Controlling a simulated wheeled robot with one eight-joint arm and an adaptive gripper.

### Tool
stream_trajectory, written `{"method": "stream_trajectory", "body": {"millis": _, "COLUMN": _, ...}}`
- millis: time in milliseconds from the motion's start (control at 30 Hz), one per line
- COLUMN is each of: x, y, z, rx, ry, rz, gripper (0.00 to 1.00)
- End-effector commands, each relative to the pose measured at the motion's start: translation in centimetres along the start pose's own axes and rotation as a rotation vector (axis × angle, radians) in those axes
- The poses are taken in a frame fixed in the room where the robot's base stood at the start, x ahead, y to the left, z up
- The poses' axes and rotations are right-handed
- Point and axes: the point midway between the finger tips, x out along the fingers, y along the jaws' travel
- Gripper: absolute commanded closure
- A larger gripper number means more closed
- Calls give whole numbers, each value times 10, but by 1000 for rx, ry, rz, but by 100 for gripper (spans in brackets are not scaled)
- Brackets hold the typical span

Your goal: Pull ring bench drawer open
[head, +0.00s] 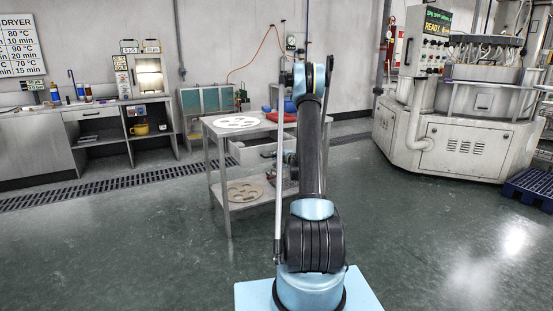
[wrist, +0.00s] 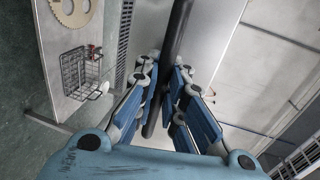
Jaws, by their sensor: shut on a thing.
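The ring bench (head: 214,134) is a grey metal table in the middle of the head view, with a pale ring plate on its top. Its drawer (head: 254,153) shows as a light grey box under the top; my arm hides part of it, and how far it stands out is hard to tell. In the wrist view my gripper (wrist: 161,85) is shut on a dark bar handle (wrist: 176,40) that runs between its fingers. The grey panel (wrist: 222,35) beside the bar looks like the drawer. In the head view my gripper is mostly hidden behind the arm.
The bench's lower shelf (wrist: 62,92) holds a toothed ring (wrist: 75,10) and a wire basket (wrist: 80,72). A red item (head: 281,117) lies on the bench top. A large machine (head: 455,135) stands right, a counter (head: 95,140) left. The floor around the bench is open.

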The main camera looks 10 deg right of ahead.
Motion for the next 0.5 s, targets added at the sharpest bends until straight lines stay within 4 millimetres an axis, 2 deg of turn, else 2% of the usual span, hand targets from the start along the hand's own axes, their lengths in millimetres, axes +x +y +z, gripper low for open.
{"method": "stream_trajectory", "body": {"millis": 33, "x": 0, "y": 1, "z": 4, "rx": -1, "ry": -9, "rz": 3, "gripper": 100}}
{"method": "stream_trajectory", "body": {"millis": 167, "x": -1, "y": 2, "z": 0, "rx": -1, "ry": -6, "rz": 3, "gripper": 100}}
{"method": "stream_trajectory", "body": {"millis": 200, "x": -1, "y": 2, "z": -1, "rx": -1, "ry": -5, "rz": 3, "gripper": 89}}
{"method": "stream_trajectory", "body": {"millis": 300, "x": -2, "y": 2, "z": -4, "rx": 0, "ry": -1, "rz": 2, "gripper": 70}}
{"method": "stream_trajectory", "body": {"millis": 500, "x": -3, "y": 1, "z": -7, "rx": 1, "ry": 5, "rz": 1, "gripper": 70}}
